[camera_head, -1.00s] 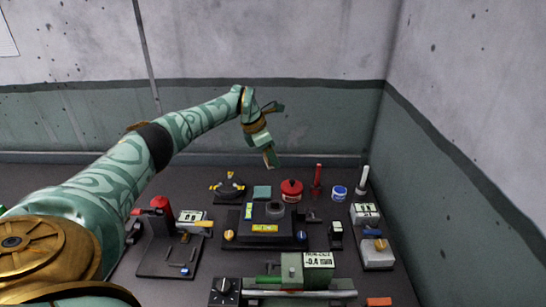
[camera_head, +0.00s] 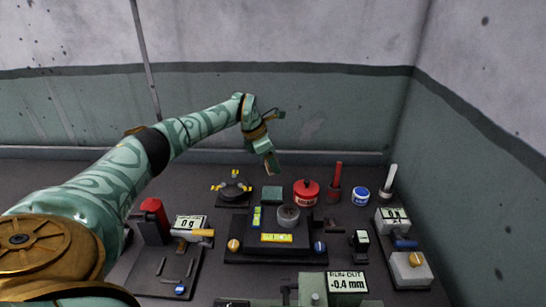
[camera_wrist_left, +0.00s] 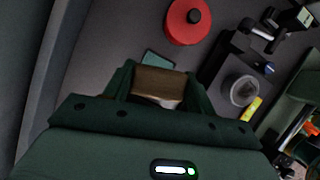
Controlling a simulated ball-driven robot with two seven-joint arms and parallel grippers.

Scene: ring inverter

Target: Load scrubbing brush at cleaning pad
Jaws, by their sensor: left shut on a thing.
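My left gripper (camera_head: 268,164) hangs in the air above the back of the bench. In the left wrist view its fingers (camera_wrist_left: 158,90) are shut on the scrubbing brush, a brown block (camera_wrist_left: 160,82) with a pale underside. The brush is small and hard to make out in the head view. The cleaning pad, a flat teal square (camera_head: 271,193), lies on the bench below the gripper. The pad also shows in the left wrist view (camera_wrist_left: 158,59), just beyond the brush and partly hidden by it. Brush and pad look apart. My right gripper is not in view.
Right of the pad stands a red round can (camera_head: 306,193), also in the wrist view (camera_wrist_left: 188,22). A black three-armed holder (camera_head: 233,188) is to the left. In front is a dark stepped base (camera_head: 276,250) with a grey ring (camera_head: 288,214). A red upright tool (camera_head: 335,183) stands farther right.

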